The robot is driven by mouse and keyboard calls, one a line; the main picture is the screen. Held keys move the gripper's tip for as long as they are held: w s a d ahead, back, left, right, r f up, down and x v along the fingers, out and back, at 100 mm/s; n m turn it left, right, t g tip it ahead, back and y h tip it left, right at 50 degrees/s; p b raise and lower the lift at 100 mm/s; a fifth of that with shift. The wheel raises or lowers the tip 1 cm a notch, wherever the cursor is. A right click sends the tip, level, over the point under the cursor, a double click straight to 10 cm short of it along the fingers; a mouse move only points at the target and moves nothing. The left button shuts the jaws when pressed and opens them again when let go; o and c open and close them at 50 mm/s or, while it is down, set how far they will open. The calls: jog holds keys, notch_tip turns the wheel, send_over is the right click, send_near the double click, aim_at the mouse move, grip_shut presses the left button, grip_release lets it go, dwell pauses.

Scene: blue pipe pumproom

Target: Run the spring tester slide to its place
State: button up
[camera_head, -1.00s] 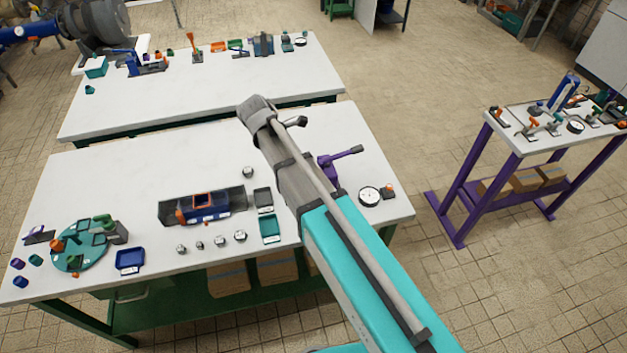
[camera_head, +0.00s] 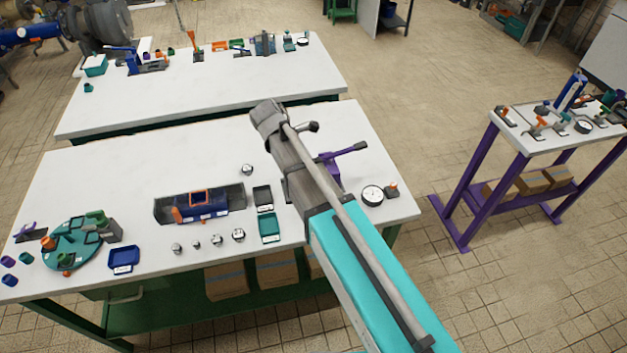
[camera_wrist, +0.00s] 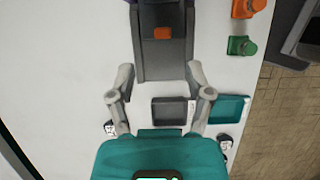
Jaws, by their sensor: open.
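In the wrist view, a dark grey bed (camera_wrist: 163,65) with an orange block (camera_wrist: 162,33) on it lies ahead of my gripper; it looks like the spring tester with its slide, though I cannot tell which part is the slide. My gripper (camera_wrist: 159,74) is open, its two fingers spread either side of the bed's near end, with nothing between them that I can see gripped. Contact cannot be told. In the head view, my arm covers the gripper and most of this device; a purple part with a lever (camera_head: 341,153) shows beside the arm.
A dark tray (camera_head: 262,197) and a teal tray (camera_head: 269,228) lie close by. A blue carriage with an orange frame (camera_head: 200,200) sits on a dark base to the left, with several small round weights near it. A dial gauge (camera_head: 372,195) stands at the table's right.

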jog(key=shift+b+x, duration=3.8)
jog(key=shift+x, duration=0.7)
jog(key=shift+r, duration=0.1)
grip_shut()
jog(key=shift+w, duration=0.1)
